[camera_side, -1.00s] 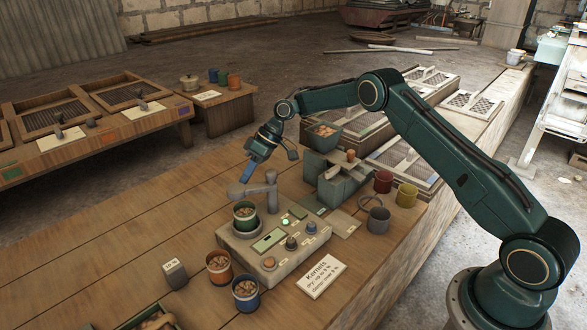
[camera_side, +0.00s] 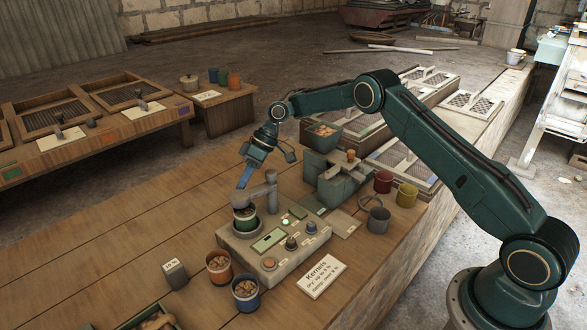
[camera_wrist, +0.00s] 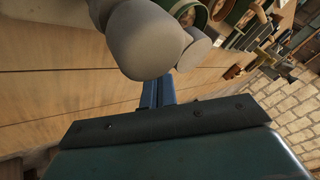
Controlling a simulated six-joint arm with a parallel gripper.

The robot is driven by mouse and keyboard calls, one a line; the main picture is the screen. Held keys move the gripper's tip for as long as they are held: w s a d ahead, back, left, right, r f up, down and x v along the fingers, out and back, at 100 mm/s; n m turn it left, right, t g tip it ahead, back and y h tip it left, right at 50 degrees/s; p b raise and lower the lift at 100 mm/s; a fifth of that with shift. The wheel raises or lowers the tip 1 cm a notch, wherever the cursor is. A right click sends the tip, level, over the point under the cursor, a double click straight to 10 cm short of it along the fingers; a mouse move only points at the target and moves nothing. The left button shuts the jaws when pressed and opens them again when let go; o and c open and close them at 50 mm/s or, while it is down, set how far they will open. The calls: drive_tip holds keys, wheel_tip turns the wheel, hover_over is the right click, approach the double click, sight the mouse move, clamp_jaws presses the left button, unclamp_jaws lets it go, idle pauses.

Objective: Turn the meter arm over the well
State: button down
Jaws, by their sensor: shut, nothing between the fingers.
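The grey meter arm (camera_side: 257,191) stands on a post on the pale meter box (camera_side: 275,247). Its rounded head now lies above the green cup (camera_side: 244,222) seated in the well, and covers most of the cup's mouth in the side view. My gripper (camera_side: 243,184) is shut and empty, pointing down beside the head. In the wrist view the blue fingers (camera_wrist: 158,93) are close against the grey head (camera_wrist: 150,42); whether they touch it I cannot tell. The green cup (camera_wrist: 187,15) is partly hidden behind the head there.
A green grinder (camera_side: 344,182) and mugs stand to the right.

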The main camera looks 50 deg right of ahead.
drive_tip(key=shift+s+a, duration=0.25)
idle(0.7)
drive_tip(key=v, duration=1.3)
drive_tip(key=shift+d+r, duration=0.2)
drive_tip(key=shift+r, duration=0.1)
drive_tip(key=shift+r, duration=0.1)
